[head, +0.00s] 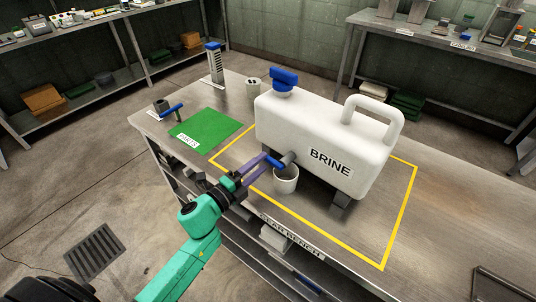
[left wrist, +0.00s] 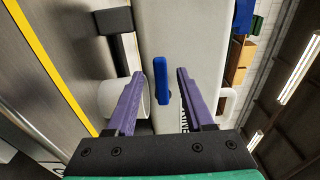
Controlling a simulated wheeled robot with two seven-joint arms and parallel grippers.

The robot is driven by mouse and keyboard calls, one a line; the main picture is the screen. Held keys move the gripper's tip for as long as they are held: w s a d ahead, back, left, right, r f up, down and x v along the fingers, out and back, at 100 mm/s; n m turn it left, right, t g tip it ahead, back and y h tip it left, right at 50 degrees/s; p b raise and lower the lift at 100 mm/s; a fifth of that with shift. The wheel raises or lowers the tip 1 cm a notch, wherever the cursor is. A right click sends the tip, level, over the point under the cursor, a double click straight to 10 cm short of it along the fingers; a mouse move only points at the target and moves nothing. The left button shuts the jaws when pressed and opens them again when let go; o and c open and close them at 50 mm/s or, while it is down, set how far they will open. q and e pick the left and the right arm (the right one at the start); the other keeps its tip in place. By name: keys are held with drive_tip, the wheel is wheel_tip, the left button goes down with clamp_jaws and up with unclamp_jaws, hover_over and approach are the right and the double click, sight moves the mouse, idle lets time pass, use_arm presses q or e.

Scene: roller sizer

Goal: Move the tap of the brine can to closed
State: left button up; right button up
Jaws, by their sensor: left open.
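The white brine can (head: 318,140), labelled BRINE, stands on the bench inside a yellow outline. Its tap (head: 289,158) sticks out low on the near side, with a blue lever (head: 275,161). In the left wrist view the blue lever (left wrist: 161,82) shows between my two purple fingers, with gaps on both sides. My left gripper (head: 266,165) is open at the lever; it also shows in the left wrist view (left wrist: 160,73). A white cup (head: 286,183) stands below the tap. My right gripper is not in view.
A green mat (head: 205,129) labelled PARTS lies left of the can. Another blue handle (head: 172,108) stands at the left corner.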

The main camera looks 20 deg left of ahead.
sight(266, 160)
use_arm(q)
drive_tip(key=x, duration=0.3)
drive_tip(key=shift+w+d, duration=0.25)
drive_tip(key=shift+w, duration=0.05)
clamp_jaws()
